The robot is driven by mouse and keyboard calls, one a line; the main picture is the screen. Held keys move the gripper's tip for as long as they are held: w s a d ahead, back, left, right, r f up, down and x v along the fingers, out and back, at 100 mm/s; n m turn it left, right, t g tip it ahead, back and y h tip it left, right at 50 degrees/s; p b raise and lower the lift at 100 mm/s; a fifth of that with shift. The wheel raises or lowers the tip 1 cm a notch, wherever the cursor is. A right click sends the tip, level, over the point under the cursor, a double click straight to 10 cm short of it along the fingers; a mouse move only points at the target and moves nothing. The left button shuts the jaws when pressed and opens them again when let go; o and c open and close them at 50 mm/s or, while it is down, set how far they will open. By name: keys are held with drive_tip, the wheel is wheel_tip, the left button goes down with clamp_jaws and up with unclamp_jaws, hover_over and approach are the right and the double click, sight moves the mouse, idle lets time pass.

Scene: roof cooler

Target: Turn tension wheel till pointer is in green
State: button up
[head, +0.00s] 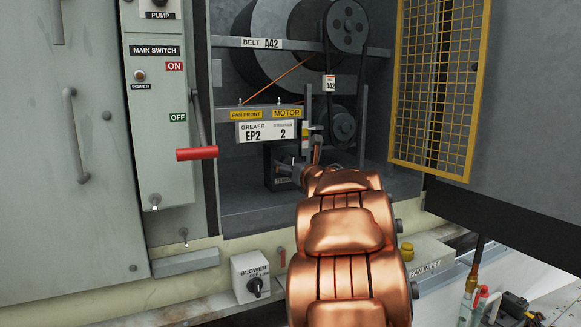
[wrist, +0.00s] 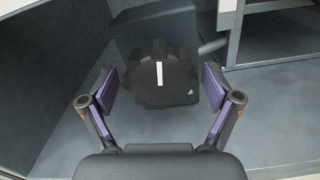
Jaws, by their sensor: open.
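A dark, lobed wheel (wrist: 158,75) with a white mark across its face is in the middle of the wrist view. I take it to be the tension wheel. My gripper (wrist: 160,86) is open, with one purple-padded finger on each side of the wheel and visible gaps between. The white mark stands nearly upright. In the head view my copper arm reaches into the open bay and covers the wheel. A small coloured strip (head: 305,136) stands beside the grease label; it is too small to read a pointer or a green zone.
The belt (head: 363,60) and its pulleys (head: 347,26) are above and behind my arm. A yellow mesh guard (head: 434,85) hangs open at right. A red-handled switch lever (head: 197,153) juts out at left. A blower knob box (head: 252,276) is below.

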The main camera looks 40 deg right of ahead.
drive_tip(key=shift+w+d, duration=0.1)
drive_tip(key=shift+w, duration=0.2)
drive_tip(key=c, duration=1.1)
drive_tip(key=shift+c, duration=0.2)
drive_tip(key=shift+m, duration=0.4)
